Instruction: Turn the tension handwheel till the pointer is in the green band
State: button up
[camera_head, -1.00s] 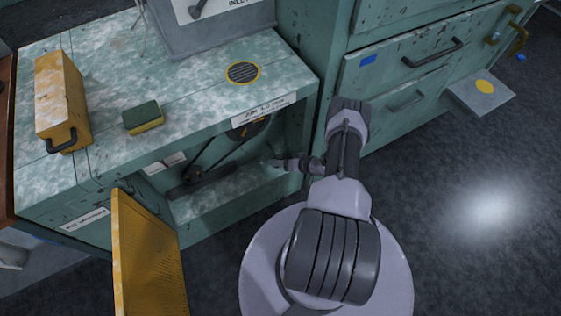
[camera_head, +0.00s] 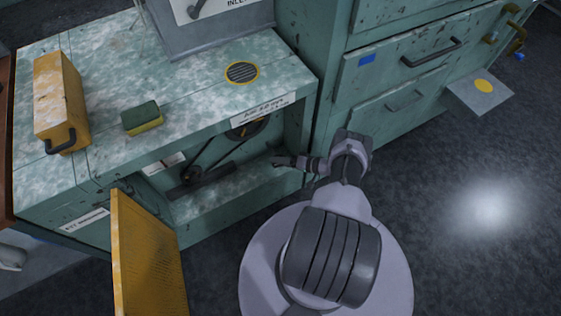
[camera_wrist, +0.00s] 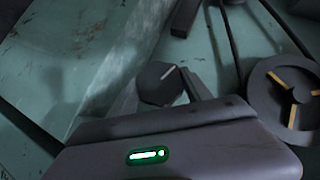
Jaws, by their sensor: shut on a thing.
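A dark knob with a pale line on its face (camera_wrist: 160,82), which I take to be the tension handwheel, shows in the wrist view between the fingers of my gripper (camera_wrist: 163,92). The gripper is shut on it. In the head view my gripper (camera_head: 277,161) reaches into the right side of the open cabinet bay, and the handwheel cannot be made out there. I cannot make out the pointer or the green band in either view.
A pulley with yellow marks (camera_wrist: 291,96) and a belt lie right of the handwheel in the wrist view. The yellow door (camera_head: 148,255) stands open left of the bay. A sponge (camera_head: 142,118) and yellow box (camera_head: 60,100) sit on the bench top.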

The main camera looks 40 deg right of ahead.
jog(key=o, duration=1.4)
jog(key=shift+c, duration=0.2)
jog(key=p+v, duration=0.2)
jog(key=v, duration=1.5)
jog(key=shift+s, duration=0.2)
jog(key=shift+r, duration=0.1)
